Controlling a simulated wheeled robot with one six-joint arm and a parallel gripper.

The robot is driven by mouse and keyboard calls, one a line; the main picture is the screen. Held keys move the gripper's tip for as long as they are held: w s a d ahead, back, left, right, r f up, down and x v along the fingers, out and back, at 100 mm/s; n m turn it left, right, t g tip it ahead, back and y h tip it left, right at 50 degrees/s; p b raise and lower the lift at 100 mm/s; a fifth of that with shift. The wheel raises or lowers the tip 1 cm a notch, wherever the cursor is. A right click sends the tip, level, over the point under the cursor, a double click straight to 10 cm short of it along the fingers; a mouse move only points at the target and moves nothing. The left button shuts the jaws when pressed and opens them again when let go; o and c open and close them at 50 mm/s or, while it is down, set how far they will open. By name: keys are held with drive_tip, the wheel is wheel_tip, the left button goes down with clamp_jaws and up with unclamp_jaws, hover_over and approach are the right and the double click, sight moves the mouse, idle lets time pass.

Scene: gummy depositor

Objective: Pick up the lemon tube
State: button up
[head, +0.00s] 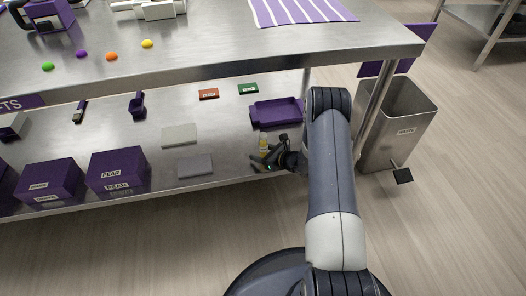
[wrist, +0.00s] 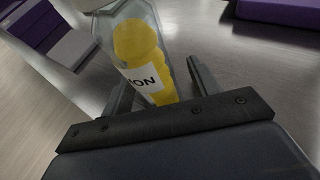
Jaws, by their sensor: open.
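The lemon tube (wrist: 133,40) is a clear tube of yellow balls with a white label ending in "ON". In the wrist view it stands between the two fingers of my gripper (wrist: 158,80). The fingers are apart, one on each side of the tube; I cannot tell whether either touches it. In the head view the tube (head: 263,142) shows small and yellow on the lower shelf near its front edge. My gripper (head: 268,156) is at it there, and partly hides it.
A purple tray (head: 277,113) lies just behind the tube. Red (head: 209,94) and green (head: 248,89) boxes lie farther back. The upper tabletop (head: 215,45) overhangs the shelf. A metal bin (head: 398,125) stands right.

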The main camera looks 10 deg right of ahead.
drive_tip(key=shift+w+a+f, duration=0.25)
drive_tip(key=shift+w+a, duration=0.1)
drive_tip(key=shift+w, duration=0.1)
drive_tip(key=shift+c, duration=0.2)
drive_tip(key=c, duration=1)
